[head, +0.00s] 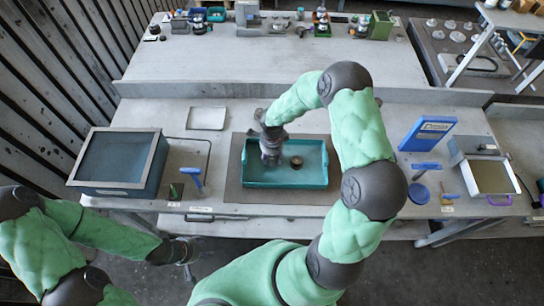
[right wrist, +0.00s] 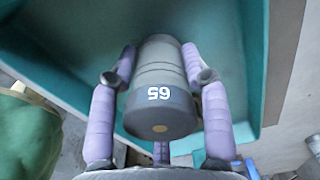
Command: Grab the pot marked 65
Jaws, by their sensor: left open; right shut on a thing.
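The grey pot marked 65 (right wrist: 160,85) fills the middle of the right wrist view, its white number upside down there. My right gripper (head: 271,160) is shut on it, with lilac fingers along both sides of the pot. In the head view the gripper is over the left part of a teal tray (head: 285,183) and hides most of the pot. My left gripper (head: 190,250) is open and empty, low in front of the table's front edge, well apart from the tray.
A small dark round thing (head: 296,162) lies in the tray, right of my right gripper. A grey-lidded box (head: 118,190) stands left. A blue stand (head: 427,133) and an open case (head: 490,177) are at right. A flat pale tray (head: 206,118) lies behind.

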